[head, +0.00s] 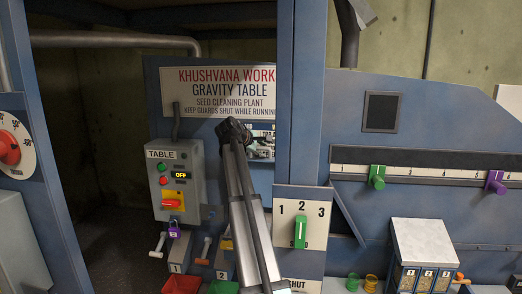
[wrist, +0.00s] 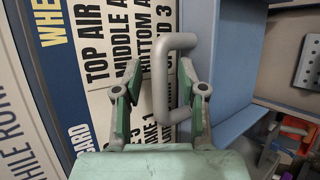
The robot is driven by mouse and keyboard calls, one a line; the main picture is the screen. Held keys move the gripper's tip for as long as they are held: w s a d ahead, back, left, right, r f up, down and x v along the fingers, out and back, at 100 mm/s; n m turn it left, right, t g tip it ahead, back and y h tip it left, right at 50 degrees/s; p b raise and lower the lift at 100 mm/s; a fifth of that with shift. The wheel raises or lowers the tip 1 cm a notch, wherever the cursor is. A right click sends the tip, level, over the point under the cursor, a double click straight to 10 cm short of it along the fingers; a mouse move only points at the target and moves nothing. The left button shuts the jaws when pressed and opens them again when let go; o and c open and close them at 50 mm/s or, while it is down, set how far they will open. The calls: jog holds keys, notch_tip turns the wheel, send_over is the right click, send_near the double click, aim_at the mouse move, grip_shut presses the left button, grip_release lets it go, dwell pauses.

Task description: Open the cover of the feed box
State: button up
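In the wrist view my gripper (wrist: 160,82) is open, with green-padded fingers spread apart. A grey U-shaped handle (wrist: 160,75) stands between the fingers, and its lower end passes by the right finger. I see a gap between the left finger and the handle; whether the right finger touches it I cannot tell. In the head view my gripper (head: 235,130) is a dark shape at the end of my arm, in front of the gravity table sign. I cannot make out the handle there, and no feed box cover can be told for sure.
A lettered board (wrist: 105,45) lies behind the handle, with a blue panel (wrist: 225,70) to its right. In the head view a grey TABLE control box (head: 175,180) stands left of my arm. A blue post (head: 300,100) and a 1-2-3 selector plate (head: 302,215) are to the right.

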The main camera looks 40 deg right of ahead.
jog(key=v, duration=1.2)
jog(key=shift+a, duration=0.1)
dwell(0.4)
